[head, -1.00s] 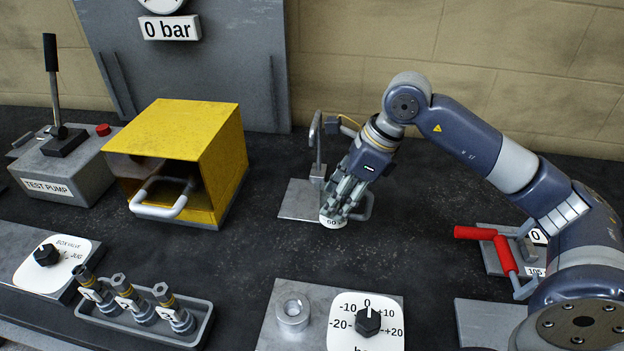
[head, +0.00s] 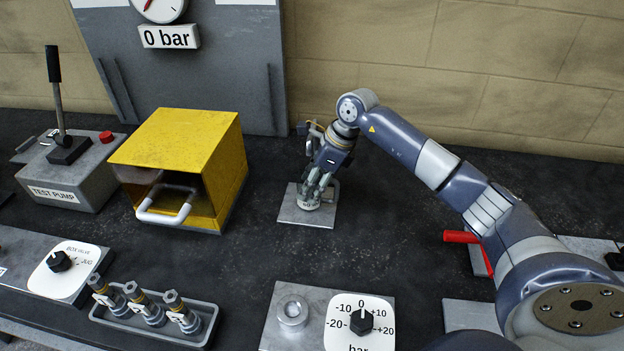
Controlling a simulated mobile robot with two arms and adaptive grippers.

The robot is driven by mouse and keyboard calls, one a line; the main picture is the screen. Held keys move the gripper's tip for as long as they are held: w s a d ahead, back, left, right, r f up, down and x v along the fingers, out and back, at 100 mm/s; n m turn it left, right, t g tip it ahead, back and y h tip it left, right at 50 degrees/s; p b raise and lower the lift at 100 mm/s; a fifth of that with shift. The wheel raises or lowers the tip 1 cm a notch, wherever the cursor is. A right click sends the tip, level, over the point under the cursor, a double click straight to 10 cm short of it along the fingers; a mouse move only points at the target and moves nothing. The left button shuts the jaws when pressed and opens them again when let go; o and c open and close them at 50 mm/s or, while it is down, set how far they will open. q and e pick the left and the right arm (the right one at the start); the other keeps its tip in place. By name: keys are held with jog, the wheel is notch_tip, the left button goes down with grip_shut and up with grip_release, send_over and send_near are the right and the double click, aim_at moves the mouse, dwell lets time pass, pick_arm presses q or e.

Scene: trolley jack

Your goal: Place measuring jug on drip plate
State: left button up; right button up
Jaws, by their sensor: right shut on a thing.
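The measuring jug (head: 309,204) is a small pale vessel with a handle at its right side, mostly hidden by my fingers. My right gripper (head: 316,191) points down and is shut on it. The jug is over the grey square drip plate (head: 290,215), near its middle; I cannot tell whether its base touches the plate. The plate lies flat on the dark bench, right of the yellow box. My left gripper is not in view.
A yellow box (head: 190,140) with a white handle stands left of the plate. An upright fitting (head: 312,128) behind the plate is mostly hidden by my gripper. A dial panel (head: 335,300) and a tray of valves (head: 205,312) lie in front. A red handle (head: 462,237) is at right.

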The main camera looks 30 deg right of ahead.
jog(key=shift+f, duration=0.1)
jog(key=shift+f+b, duration=0.15)
jog(key=shift+b, duration=0.15)
jog(key=o, duration=1.1)
jog(key=shift+r, duration=0.35)
jog(key=b+v, duration=0.2)
jog(key=v, duration=0.8)
jog(key=shift+d+r, duration=0.15)
jog(key=shift+r, duration=0.2)
jog(key=shift+s+d+r, duration=0.15)
jog(key=shift+s+r, duration=0.05)
jog(key=shift+r, duration=0.3)
